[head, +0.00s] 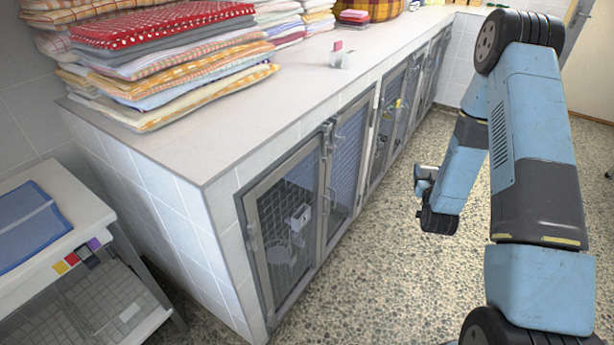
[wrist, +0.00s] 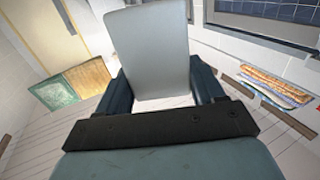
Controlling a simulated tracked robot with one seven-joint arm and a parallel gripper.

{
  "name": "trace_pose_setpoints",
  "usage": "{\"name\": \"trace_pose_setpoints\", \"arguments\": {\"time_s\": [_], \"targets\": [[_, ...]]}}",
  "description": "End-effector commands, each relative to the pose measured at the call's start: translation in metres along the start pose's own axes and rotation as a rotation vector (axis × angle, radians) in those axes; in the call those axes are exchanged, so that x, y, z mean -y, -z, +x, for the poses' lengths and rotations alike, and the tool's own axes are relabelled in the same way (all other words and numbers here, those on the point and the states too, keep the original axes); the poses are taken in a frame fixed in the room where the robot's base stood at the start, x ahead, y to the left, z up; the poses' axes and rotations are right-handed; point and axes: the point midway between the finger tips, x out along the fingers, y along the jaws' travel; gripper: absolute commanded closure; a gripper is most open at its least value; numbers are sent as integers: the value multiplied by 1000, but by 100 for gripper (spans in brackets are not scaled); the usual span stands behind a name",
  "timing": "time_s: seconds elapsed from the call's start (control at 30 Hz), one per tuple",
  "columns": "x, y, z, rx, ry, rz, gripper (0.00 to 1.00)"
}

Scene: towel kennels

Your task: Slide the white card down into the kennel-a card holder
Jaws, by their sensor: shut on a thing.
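The white card (wrist: 152,50) shows large in the wrist view, standing up from between the two dark fingers of my gripper (wrist: 160,92). The gripper is shut on its lower part, and the card leans slightly. In the head view the dark end of my arm (head: 437,212) hangs over the floor, right of the kennel doors and apart from them. The fingers and card are not clear there. A small pale box (head: 300,215) on the nearest mesh door looks like a card holder. I cannot read which kennel it marks.
A tiled counter (head: 185,160) runs above the kennel row, with towel stacks (head: 170,45) on top. A small holder with a pink card (head: 339,56) stands on it. A trolley (head: 75,200) with a blue mat stands at left. The speckled floor (head: 380,270) before the doors is clear.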

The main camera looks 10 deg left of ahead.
Motion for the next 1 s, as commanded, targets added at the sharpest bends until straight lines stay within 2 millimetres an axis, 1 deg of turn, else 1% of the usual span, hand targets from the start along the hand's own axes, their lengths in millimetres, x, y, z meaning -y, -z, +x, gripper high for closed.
{"name": "trace_pose_setpoints", "arguments": {"time_s": [0.3,0.37,0.47,0.57,0.6,0.67,0.7,0.77,0.8,0.87,0.9,0.97,1.0], "targets": [[1,0,0,0,6,0,62],[7,0,1,0,21,0,62],[29,0,3,-1,79,0,62],[67,1,3,-2,179,2,62],[86,1,2,-2,228,1,62],[114,1,0,-1,304,0,62],[133,2,-3,-1,357,0,62],[162,3,-8,-1,436,1,62],[181,4,-13,-1,488,1,62],[208,5,-20,-2,566,-1,62],[226,6,-26,-1,618,-1,62],[254,8,-37,-2,697,0,62],[271,9,-45,-1,750,-1,62]]}}
